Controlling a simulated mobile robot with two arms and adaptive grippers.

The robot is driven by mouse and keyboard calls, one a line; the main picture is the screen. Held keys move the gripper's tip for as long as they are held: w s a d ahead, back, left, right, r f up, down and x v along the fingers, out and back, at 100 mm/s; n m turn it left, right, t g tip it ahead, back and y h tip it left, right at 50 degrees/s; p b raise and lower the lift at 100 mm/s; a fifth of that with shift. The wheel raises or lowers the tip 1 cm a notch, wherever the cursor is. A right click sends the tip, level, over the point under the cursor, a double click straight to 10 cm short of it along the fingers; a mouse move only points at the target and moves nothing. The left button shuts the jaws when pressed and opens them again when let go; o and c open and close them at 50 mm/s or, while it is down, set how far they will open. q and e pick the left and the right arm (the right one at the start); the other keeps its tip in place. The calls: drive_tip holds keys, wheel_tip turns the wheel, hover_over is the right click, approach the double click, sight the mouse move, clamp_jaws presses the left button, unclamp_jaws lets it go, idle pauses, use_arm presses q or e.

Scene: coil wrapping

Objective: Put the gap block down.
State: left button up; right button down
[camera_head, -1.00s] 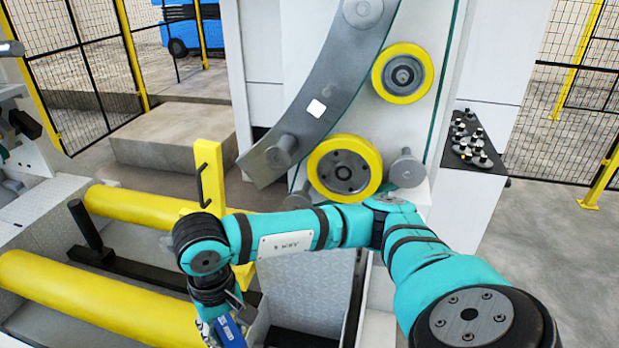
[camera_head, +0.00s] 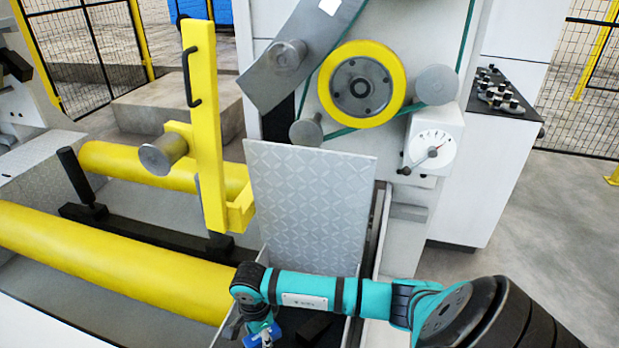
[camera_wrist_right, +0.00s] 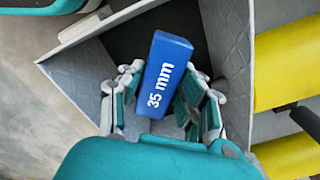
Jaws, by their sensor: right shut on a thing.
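The blue gap block (camera_wrist_right: 167,75), marked "35 mm", is held between the fingers of my right gripper (camera_wrist_right: 163,90) in the right wrist view. The fingers press on both its sides. The block is over a grey patterned metal bin (camera_wrist_right: 75,75) with a dark interior; I cannot tell whether it touches the bottom. In the head view a bit of the blue block (camera_head: 262,336) shows at the bottom edge, below my right arm's wrist. My left gripper is in neither view.
A tall patterned panel (camera_head: 310,200) stands behind my right arm. Yellow rollers (camera_head: 110,255) lie left of the bin, with a yellow upright post (camera_head: 205,130) between them and the panel. A machine with a yellow wheel (camera_head: 361,84) and a dial (camera_head: 432,148) stands behind.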

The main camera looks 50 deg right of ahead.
drive_tip(key=s+d+f+m+b, duration=0.2)
drive_tip(key=f+b, duration=0.1)
drive_tip(key=f, duration=0.5)
drive_tip(key=s+d+f+m+b, duration=0.2)
drive_tip(key=f+b, duration=0.1)
drive_tip(key=f, duration=0.5)
drive_tip(key=s+d+f+m+b, duration=0.1)
drive_tip(key=s+d+f+b, duration=0.1)
drive_tip(key=f, duration=0.6)
drive_tip(key=shift+s+m+b, duration=0.1)
drive_tip(key=shift+m+b, duration=0.3)
drive_tip(key=shift+b, duration=0.15)
drive_tip(key=shift+f, duration=0.2)
wheel_tip(320, 180, down, 3)
drive_tip(key=shift+f+b, duration=0.2)
drive_tip(key=shift+b, duration=0.65)
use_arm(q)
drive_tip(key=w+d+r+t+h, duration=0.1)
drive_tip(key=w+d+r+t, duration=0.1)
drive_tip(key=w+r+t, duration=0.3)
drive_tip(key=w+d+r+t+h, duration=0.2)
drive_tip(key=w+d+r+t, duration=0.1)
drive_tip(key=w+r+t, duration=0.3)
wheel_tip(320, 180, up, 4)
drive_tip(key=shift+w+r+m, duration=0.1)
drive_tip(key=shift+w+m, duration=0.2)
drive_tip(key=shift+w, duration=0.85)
